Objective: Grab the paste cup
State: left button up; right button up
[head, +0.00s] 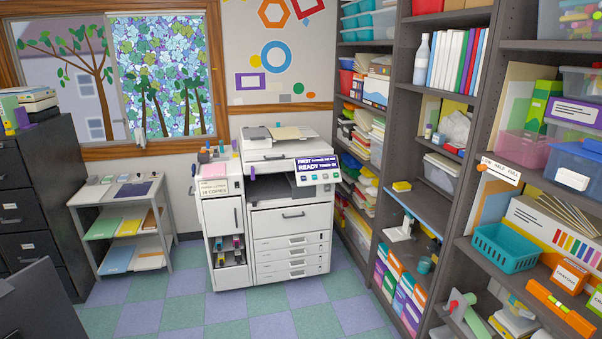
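No cup in the head view is clearly marked as paste. A small teal cup-like container (424,264) stands on a low shelf of the middle bookcase, right of a white device. A small jar (428,131) and a blue-toned jar (438,139) stand on a higher shelf of that bookcase. I cannot tell which of these, if any, is the paste cup. Neither of my grippers is in view.
A white copier (290,218) stands against the back wall. A grey side table (75,200) and dark filing cabinet (30,160) are at left. Tall, full bookcases (395,130) line the right. A teal basket (505,249) sits on the right bookcase. The checkered floor (240,312) before the copier is clear.

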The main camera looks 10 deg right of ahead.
aim_at(425, 265)
jog(key=i+z, duration=0.35)
jog(key=i+j+z, duration=0.25)
jog(key=i+z, duration=0.15)
jog(key=i+j+z, duration=0.35)
jog(key=i+l, duration=0.05)
